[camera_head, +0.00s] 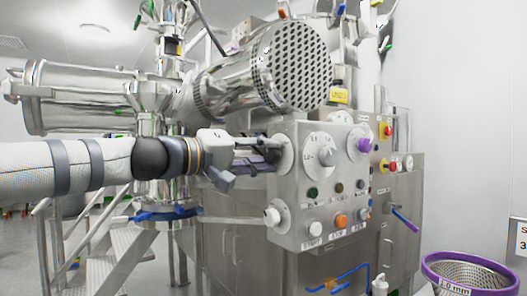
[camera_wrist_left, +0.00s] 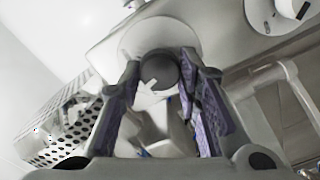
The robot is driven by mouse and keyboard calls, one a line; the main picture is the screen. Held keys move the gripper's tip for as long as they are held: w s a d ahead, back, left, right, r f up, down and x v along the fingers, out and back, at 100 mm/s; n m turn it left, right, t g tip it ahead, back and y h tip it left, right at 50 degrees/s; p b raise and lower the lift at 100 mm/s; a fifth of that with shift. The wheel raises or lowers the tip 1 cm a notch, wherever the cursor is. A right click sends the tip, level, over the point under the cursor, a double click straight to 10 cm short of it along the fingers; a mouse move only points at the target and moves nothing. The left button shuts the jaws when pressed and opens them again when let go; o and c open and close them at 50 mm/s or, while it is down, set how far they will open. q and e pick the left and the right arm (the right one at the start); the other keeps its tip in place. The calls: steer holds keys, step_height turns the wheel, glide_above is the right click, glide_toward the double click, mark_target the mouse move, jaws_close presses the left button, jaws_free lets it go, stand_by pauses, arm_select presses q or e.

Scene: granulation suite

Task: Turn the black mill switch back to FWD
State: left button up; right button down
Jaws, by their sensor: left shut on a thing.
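The black mill switch (camera_wrist_left: 160,70) is a round dark knob with a white mark, on a pale round plate on the control box. In the left wrist view its white mark lies toward the lower left of the knob. My left gripper (camera_wrist_left: 160,75) has its purple-padded fingers on both sides of the knob, shut on it. In the head view my left gripper (camera_head: 264,156) reaches from the left to the side face of the grey control box (camera_head: 290,200), and its fingers hide most of the switch. I cannot read the FWD lettering. My right gripper is not in view.
The box front carries a pale dial (camera_head: 318,150), a purple knob (camera_head: 364,145) and several buttons, including an orange one (camera_head: 341,221). A perforated motor cover (camera_head: 297,65) sits above. A purple-rimmed sieve (camera_head: 430,262) stands at lower right. Metal stairs (camera_head: 122,240) stand below my arm.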

arm_select(q)
steer(key=n, duration=0.5)
steer(key=shift+f+n+p, duration=0.1)
steer(key=shift+n+p, duration=0.3)
steer(key=shift+n, duration=0.3)
steer(key=o, duration=1.1)
steer(key=shift+o, duration=0.2)
steer(key=v, duration=1.2)
